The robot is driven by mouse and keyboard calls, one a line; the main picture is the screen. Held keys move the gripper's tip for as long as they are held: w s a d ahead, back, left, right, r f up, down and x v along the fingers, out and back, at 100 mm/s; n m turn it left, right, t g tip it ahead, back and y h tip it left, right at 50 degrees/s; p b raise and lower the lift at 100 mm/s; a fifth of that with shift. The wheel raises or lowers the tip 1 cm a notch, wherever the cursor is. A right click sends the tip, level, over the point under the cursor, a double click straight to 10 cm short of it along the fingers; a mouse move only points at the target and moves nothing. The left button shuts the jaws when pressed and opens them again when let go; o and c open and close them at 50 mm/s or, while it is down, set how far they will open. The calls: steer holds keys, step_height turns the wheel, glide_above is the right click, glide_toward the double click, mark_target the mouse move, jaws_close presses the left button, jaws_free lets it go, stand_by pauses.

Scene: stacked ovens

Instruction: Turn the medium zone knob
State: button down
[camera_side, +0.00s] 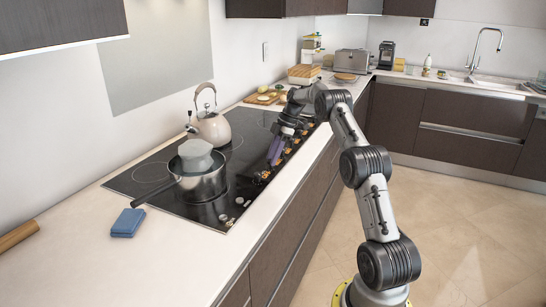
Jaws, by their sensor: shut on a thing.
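The black cooktop (150,181) has a row of small knobs along its front right edge. One pale knob (239,200) shows at the near end of the row. Several more knobs with orange-brown tones run towards the far end, beside my gripper. My gripper (273,163) points down at the middle of this row, its purple fingers shut on a knob there. The fingers hide that knob, and I cannot tell from its look that it is the medium zone knob. Its turn angle cannot be seen.
A steel pot (203,183) with a grey object (195,155) in it stands on the cooktop. A beige kettle (212,129) stands behind it. Cutting boards with food (264,97) lie beyond the cooktop.

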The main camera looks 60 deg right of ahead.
steer(key=c, duration=0.6)
jaws_free()
steer(key=shift+o, duration=0.2)
steer(key=shift+r, duration=0.1)
steer(key=v, duration=1.3)
steer(key=shift+s+d+r, duration=0.2)
steer(key=shift+s+r, duration=0.05)
